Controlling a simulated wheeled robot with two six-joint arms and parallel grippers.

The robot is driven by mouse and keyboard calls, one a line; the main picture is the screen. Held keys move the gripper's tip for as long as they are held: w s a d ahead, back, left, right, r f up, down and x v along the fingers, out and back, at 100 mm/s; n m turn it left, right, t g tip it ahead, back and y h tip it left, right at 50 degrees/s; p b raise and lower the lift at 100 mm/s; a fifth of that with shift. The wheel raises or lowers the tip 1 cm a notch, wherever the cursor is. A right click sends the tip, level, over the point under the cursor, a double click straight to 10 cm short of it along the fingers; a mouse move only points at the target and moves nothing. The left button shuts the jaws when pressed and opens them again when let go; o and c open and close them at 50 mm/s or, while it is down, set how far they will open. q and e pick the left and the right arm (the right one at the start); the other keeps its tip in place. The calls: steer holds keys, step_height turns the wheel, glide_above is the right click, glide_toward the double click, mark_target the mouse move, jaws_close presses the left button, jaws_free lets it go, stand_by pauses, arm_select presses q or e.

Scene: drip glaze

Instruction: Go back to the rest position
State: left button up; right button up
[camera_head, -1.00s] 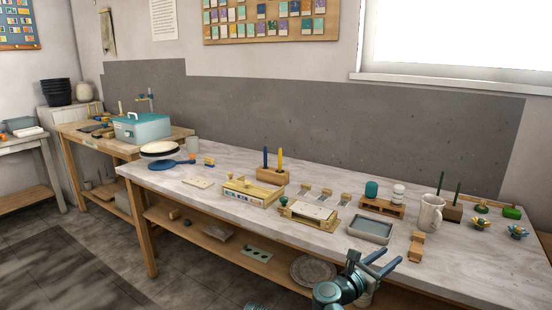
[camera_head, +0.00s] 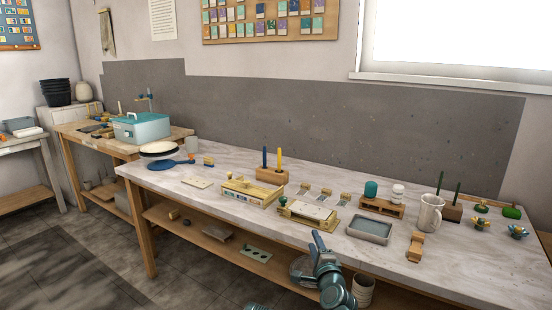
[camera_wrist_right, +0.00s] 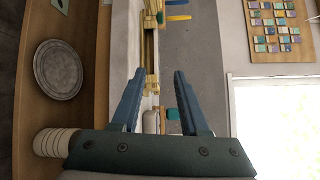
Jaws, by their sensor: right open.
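My right gripper (camera_head: 318,240) is in front of the long table's front edge in the head view, its fingers pointing up. In the right wrist view its two blue fingers (camera_wrist_right: 156,75) stand apart with nothing between them. Behind it on the long table (camera_head: 330,259) are a brass-edged frame with a pale tile (camera_head: 312,210) and a grey tray (camera_head: 370,229). A small teal shape (camera_head: 255,306) at the bottom edge of the head view looks like part of my left arm; no left fingers show.
A mug (camera_head: 430,213), a wooden block (camera_head: 416,246) and a wooden rack (camera_head: 382,206) stand at the table's right. The lower shelf holds a speckled plate (camera_wrist_right: 58,70) and a ribbed pale cup (camera_head: 363,291). The floor at front left is clear.

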steer(key=s+a+f+n+g+y, duration=0.1)
steer(key=s+f+n+g, duration=0.35)
steer(key=f+n, duration=0.2)
steer(key=s+a+f+n+g+y, duration=0.1)
steer(key=s+f+n+g, duration=0.2)
steer(key=f+n+g, duration=0.4)
steer(key=s+d+f+n+g+h, duration=0.2)
steer(key=s+d+f, duration=0.2)
steer(key=s, duration=0.2)
steer(key=s+d+f+n+g+h, duration=0.2)
steer(key=s+d+f+n+g, duration=0.15)
steer(key=s, duration=0.35)
steer(key=s+a+r+n+p, duration=0.1)
steer(key=s+a+r+p, duration=0.1)
steer(key=r+p, duration=0.6)
steer(key=s+a+r+n+h+p, duration=0.1)
steer(key=s+a+r+p, duration=0.1)
steer(key=a+r+p, duration=0.3)
steer(key=s+a+r+n+p, duration=0.1)
steer(key=s+a+r+p, duration=0.1)
steer(key=r+p, duration=0.8)
steer(key=shift+s+a+r+g+p, duration=0.25)
steer(key=shift+a+r+g+p, duration=0.1)
steer(key=shift+a, duration=0.55)
